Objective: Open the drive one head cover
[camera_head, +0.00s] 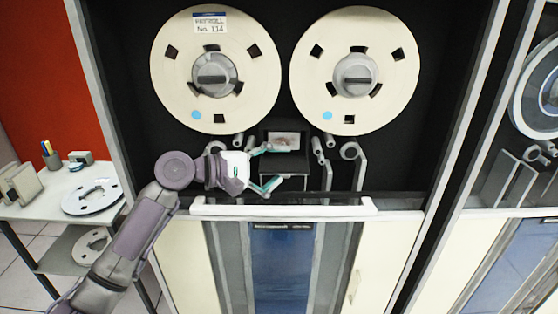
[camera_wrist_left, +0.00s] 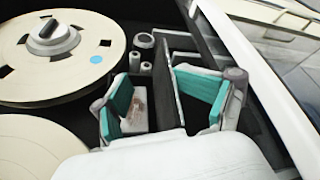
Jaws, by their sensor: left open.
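The drive one head assembly (camera_head: 285,142) is a dark box with a small pale window, centred below the two reels. A dark, flat panel, which looks like its head cover (camera_wrist_left: 175,92), stands between my fingers in the left wrist view. I cannot tell how far it is swung open. My left gripper (camera_head: 270,167) is open, coming in from the left, with one teal finger near the pale window and the other lower down. In the left wrist view my left gripper (camera_wrist_left: 163,105) has its fingers apart on either side of the panel. Contact is unclear. My right gripper is not in view.
Two large cream reels (camera_head: 215,95) sit above, with rollers and guide posts (camera_head: 325,150) beside the heads. A white ledge (camera_head: 285,207) runs below. A second drive (camera_head: 535,95) stands at right. A white table (camera_head: 60,210) with reels is at left.

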